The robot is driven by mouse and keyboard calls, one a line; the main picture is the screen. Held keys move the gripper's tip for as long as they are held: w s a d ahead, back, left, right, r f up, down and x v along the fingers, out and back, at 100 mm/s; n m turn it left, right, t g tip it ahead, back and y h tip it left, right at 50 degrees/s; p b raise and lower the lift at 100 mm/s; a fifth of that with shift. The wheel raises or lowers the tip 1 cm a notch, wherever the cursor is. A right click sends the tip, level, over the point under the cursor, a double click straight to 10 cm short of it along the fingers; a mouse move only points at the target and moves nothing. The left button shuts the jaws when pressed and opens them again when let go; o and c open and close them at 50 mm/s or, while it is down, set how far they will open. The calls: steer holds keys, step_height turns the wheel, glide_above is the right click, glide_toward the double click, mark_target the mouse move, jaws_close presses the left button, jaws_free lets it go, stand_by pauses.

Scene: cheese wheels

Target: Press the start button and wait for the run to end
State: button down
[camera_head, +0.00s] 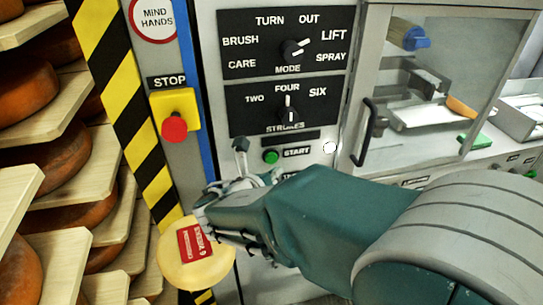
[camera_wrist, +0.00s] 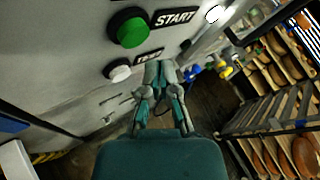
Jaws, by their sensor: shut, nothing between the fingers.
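The green start button (camera_head: 270,156) sits on the grey machine panel, left of its START label. It shows large in the wrist view (camera_wrist: 130,32), unobstructed. My gripper (camera_head: 243,178) is just below and left of the button in the head view. In the wrist view my gripper (camera_wrist: 160,75) has its fingers together and empty, apart from the button. A white round light (camera_head: 329,147) is right of START and looks bright. Above, the mode dial (camera_head: 291,50) points up-right toward LIFT, and the strokes dial (camera_head: 288,113) points up to FOUR.
A red stop button (camera_head: 174,128) on a yellow box is at left. A smaller white button (camera_wrist: 119,73) sits below start. Shelves of cheese (camera_head: 62,160) stand left; a glass-fronted cabinet (camera_head: 430,85) is right.

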mark_target(271, 158)
steer(key=shift+w+a, duration=0.15)
steer(key=shift+w, duration=0.45)
steer(key=shift+w, duration=0.1)
stand_by(1.0)
steer(key=shift+w+r, duration=0.1)
steer(key=shift+w, duration=0.2)
